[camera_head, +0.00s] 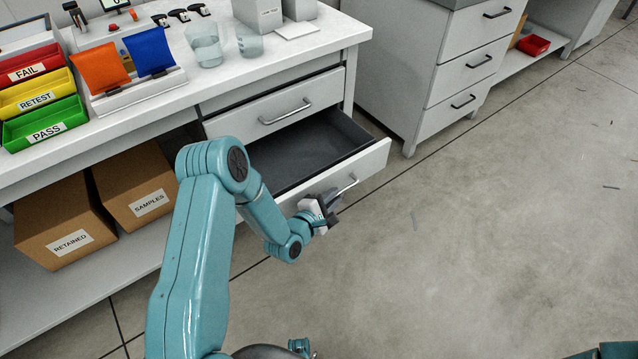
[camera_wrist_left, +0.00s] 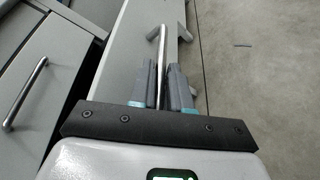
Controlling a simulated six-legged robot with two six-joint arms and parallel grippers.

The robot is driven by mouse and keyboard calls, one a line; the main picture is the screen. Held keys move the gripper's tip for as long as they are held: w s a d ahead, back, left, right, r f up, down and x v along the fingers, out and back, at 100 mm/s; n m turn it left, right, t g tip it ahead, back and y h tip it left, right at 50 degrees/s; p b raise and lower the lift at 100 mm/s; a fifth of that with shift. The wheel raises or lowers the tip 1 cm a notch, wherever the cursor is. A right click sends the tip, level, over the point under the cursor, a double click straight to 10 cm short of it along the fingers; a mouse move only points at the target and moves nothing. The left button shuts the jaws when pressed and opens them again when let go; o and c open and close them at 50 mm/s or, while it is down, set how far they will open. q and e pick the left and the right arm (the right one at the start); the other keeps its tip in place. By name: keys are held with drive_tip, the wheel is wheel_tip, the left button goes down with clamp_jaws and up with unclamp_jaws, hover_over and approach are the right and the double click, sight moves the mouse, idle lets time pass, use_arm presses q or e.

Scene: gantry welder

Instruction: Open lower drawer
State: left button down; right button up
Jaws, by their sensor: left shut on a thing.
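The lower drawer (camera_head: 372,163) is pulled well out of the white bench, and its dark, empty-looking inside shows. Its metal bar handle (camera_head: 349,185) is on the front panel, partly hidden by my gripper. My left gripper (camera_head: 331,203) is at the drawer front, shut on this handle. In the left wrist view the handle (camera_wrist_left: 161,42) runs between the two grey fingers (camera_wrist_left: 162,82). The upper drawer (camera_head: 275,107) above is closed, with its own handle (camera_head: 286,112). My right gripper is not in view.
Cardboard boxes marked RETAINED (camera_head: 58,225) and SAMPLES (camera_head: 135,180) stand on the lower shelf at left. The bench top (camera_head: 215,85) holds trays and beakers. Another drawer cabinet (camera_head: 415,70) stands behind. The floor (camera_head: 480,230) at right is mostly clear.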

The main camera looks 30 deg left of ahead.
use_arm(q)
drive_tip(key=shift+s+d, duration=0.4)
drive_tip(key=shift+d, duration=0.45)
drive_tip(key=shift+s+d, duration=0.35)
drive_tip(key=shift+d, duration=0.45)
drive_tip(key=c, duration=1.2)
unclamp_jaws()
drive_tip(key=shift+o, duration=0.2)
drive_tip(key=d+p+v, duration=0.1)
drive_tip(key=p+v, duration=0.2)
drive_tip(key=v, duration=1.3)
drive_tip(key=shift+a, duration=0.45)
drive_tip(key=shift+s, duration=0.15)
drive_tip(key=shift+r, duration=0.1)
